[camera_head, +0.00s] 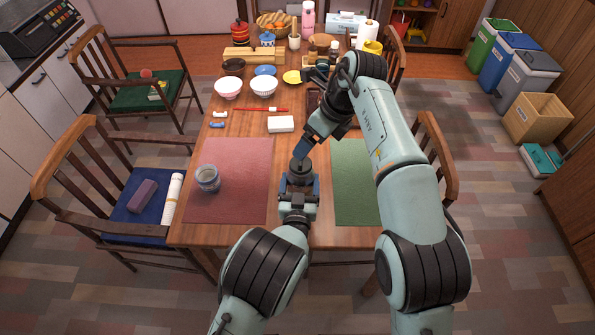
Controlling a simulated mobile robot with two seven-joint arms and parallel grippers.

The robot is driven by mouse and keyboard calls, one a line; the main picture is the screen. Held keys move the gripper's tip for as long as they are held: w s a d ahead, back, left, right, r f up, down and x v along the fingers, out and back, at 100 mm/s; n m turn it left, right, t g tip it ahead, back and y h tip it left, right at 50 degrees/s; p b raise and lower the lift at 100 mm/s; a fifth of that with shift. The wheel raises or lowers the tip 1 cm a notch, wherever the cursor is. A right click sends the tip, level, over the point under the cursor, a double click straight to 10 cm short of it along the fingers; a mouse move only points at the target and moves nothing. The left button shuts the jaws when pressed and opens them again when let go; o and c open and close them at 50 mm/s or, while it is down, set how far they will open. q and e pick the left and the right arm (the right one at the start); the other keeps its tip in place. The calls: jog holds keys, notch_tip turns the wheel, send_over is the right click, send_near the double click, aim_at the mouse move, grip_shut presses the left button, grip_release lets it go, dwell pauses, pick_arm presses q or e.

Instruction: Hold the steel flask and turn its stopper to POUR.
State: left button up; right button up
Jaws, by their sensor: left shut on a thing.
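The steel flask (300,180) stands between the red and green mats and is mostly hidden by my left gripper. Its dark stopper (302,166) shows on top. My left gripper (299,186) is shut around the flask's body, with a blue finger on each side. My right gripper (304,149) comes down from the upper right, its blue fingertips just above or at the stopper. I cannot tell whether they touch it or how far they are open. The stopper's markings are too small to read.
A glass jar (207,178) stands on the red mat (240,195), left of the flask. The green mat (352,190) on the right looks empty.

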aim_at(294, 162)
jog(key=f+g+y, duration=0.1)
jog(key=y, duration=0.1)
jog(key=a+f+n+y, duration=0.1)
jog(key=f+y, duration=0.1)
jog(key=y, duration=0.1)
jog(key=shift+w+a+f+g, duration=0.1)
jog(key=shift+a+g, duration=0.1)
jog(key=shift+g, duration=0.2)
jog(key=shift+w+f+n+y, duration=0.15)
jog(key=shift+n+y, duration=0.35)
jog(key=shift+y, duration=0.5)
jog(key=w+d+f+n+y, duration=0.1)
jog(key=d+f+n+y, duration=0.3)
jog(key=d+f+y, duration=0.4)
jog(key=shift+t+h, duration=0.4)
jog(key=shift+h, duration=0.1)
jog(key=a, duration=0.3)
jog(key=a+r, duration=0.1)
jog(key=a, duration=0.3)
jog(key=w+a, duration=0.1)
jog(key=a, duration=0.3)
jog(key=shift+a+r, duration=0.15)
jog(key=shift+r, duration=0.15)
jog(key=c, duration=1)
